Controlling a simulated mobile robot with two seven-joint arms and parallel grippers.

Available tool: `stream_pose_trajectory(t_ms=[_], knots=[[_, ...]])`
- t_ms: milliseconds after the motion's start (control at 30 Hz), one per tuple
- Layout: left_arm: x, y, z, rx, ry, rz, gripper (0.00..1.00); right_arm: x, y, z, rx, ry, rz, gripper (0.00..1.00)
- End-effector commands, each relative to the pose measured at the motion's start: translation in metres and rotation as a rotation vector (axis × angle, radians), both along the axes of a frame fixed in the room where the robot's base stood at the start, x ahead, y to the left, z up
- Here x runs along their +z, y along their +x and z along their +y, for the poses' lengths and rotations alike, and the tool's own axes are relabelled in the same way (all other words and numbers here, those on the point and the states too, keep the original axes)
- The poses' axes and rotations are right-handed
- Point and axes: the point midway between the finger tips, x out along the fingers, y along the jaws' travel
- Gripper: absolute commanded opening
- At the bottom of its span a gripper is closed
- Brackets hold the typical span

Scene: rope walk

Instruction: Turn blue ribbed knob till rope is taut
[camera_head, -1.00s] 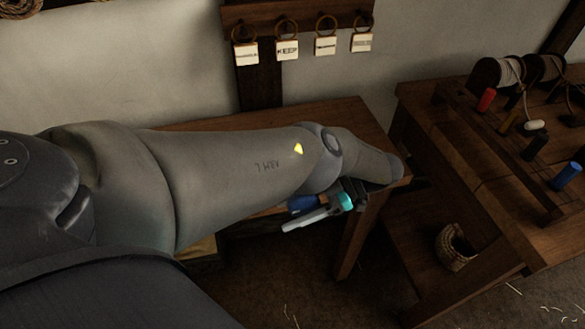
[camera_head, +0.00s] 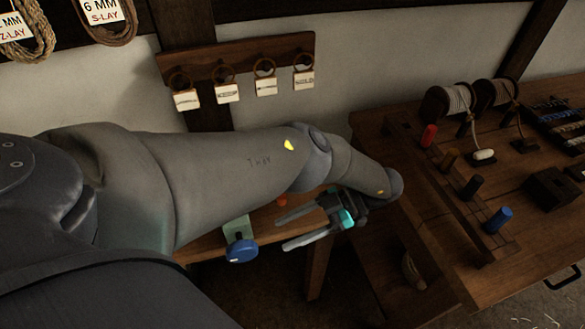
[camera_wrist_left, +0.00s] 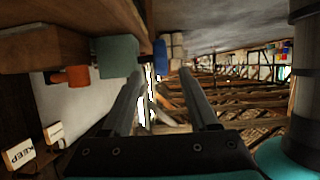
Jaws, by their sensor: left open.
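A blue knob (camera_head: 242,250) sits on the front of a pale green block at the edge of the wooden bench, left of my left gripper. A blue piece (camera_wrist_left: 160,53), probably this knob, shows beyond the fingertips in the left wrist view. I cannot make out its ribs. My left gripper (camera_head: 284,232) is open and empty, its fingers pointing left toward the knob but apart from it. Its two fingers also show in the left wrist view (camera_wrist_left: 161,77). I cannot make out the rope at the knob. My right gripper is not in view.
An orange knob (camera_wrist_left: 72,76) sits beside the teal block (camera_wrist_left: 117,55). My left arm covers much of the bench. A second table (camera_head: 400,160) at the right carries spools and coloured pegs, including a blue peg (camera_head: 500,219). Tags (camera_head: 225,92) hang on the wall.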

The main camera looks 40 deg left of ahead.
Motion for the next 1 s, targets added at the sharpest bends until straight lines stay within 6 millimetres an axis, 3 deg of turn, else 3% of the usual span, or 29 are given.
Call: stream_pose_trajectory(t_ms=[567,667,767,833,1000], knots=[[0.003,-0.002,-0.001,0.004,0.000,0.000,0.60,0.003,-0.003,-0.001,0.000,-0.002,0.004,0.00],[-0.005,-0.008,-0.008,0.021,-0.035,0.003,0.60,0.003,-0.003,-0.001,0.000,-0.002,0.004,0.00],[-0.031,-0.027,-0.036,0.091,-0.158,0.006,0.60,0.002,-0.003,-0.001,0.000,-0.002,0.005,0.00],[-0.056,-0.047,-0.072,0.187,-0.298,0.004,0.60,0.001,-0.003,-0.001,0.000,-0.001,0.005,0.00],[-0.100,-0.089,-0.190,0.572,-0.652,-0.027,0.60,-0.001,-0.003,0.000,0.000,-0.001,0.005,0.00]])
